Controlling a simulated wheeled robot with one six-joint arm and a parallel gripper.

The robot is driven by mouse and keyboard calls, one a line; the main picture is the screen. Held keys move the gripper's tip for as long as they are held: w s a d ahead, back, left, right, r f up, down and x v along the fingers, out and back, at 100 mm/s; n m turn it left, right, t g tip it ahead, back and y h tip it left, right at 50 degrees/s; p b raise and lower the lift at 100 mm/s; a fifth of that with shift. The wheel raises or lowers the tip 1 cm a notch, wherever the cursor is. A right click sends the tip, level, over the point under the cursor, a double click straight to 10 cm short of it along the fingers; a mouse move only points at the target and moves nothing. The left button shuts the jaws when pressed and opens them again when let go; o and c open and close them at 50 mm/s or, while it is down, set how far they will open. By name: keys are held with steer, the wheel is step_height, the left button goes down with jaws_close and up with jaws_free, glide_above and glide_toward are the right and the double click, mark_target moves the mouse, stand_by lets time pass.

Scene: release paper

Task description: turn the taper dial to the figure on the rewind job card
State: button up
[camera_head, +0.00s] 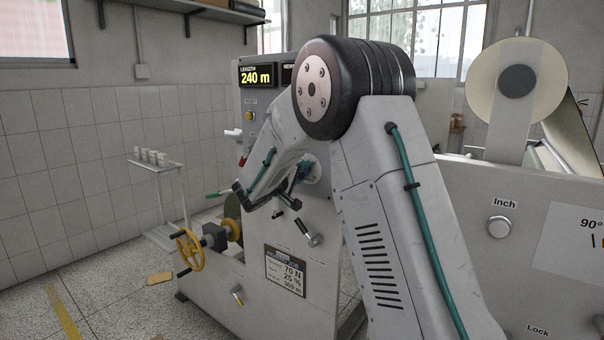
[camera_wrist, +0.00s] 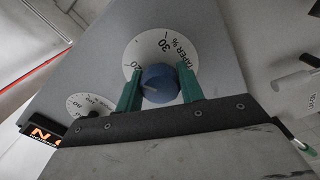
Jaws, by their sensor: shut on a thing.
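The taper dial is a blue knob (camera_wrist: 158,84) on a round white scale plate (camera_wrist: 148,48) marked "TAPER %", with 20 and 30 readable in the wrist view. My gripper (camera_wrist: 160,74) has its two green fingers on either side of the knob, shut on it. A pale pointer mark shows on the knob's lower left, but I cannot tell which figure it meets. In the head view my arm largely hides the dial. The job card (camera_head: 286,271) on the machine's front reads 70 N, 25 % and 300 m.
A second, smaller dial (camera_wrist: 90,105) sits left of the taper dial. The length display (camera_head: 257,77) reads 240 m. A yellow handwheel (camera_head: 189,250) and a lever (camera_head: 311,236) stick out from the machine. A cabinet with an Inch button (camera_head: 499,227) stands at right.

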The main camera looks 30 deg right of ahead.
steer(key=m, duration=0.5)
steer(key=shift+f, duration=0.1)
steer(key=shift+m, duration=0.3)
stand_by(0.4)
steer(key=o, duration=1)
steer(key=v, duration=0.7)
steer(key=shift+s+a, duration=0.1)
steer(key=shift+a, duration=0.3)
